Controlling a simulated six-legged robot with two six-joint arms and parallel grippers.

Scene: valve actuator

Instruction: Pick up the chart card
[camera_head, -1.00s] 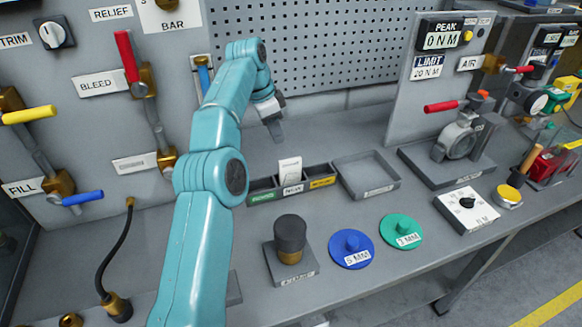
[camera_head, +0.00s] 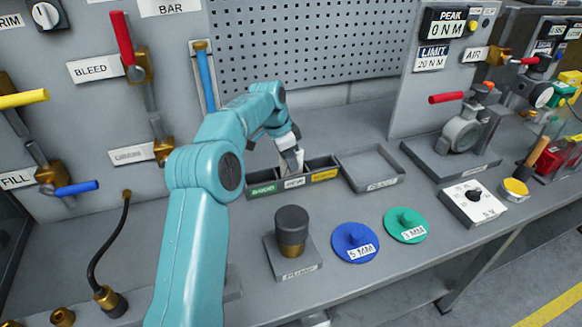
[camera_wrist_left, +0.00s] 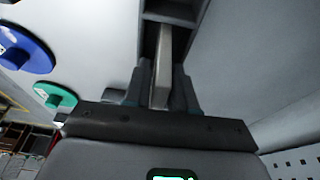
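The chart card (camera_head: 291,160) is a pale upright card in the middle compartment of a small three-part holder (camera_head: 262,190) on the bench. My left gripper (camera_head: 290,150) reaches down to it from behind and hides part of it. In the left wrist view, the card (camera_wrist_left: 161,90) stands between the two fingers of my left gripper (camera_wrist_left: 164,88). The fingers look apart, with a dark gap beside the card. The card's lower part is inside the compartment. My right gripper is not in view.
An empty grey tray (camera_head: 368,168) stands right of the holder. In front are a dark-capped cylinder on a plate (camera_head: 291,230), a blue disc (camera_head: 355,243) and a green disc (camera_head: 405,226). A panel with valve levers (camera_head: 95,69) rises at the left, a pegboard (camera_head: 310,45) behind.

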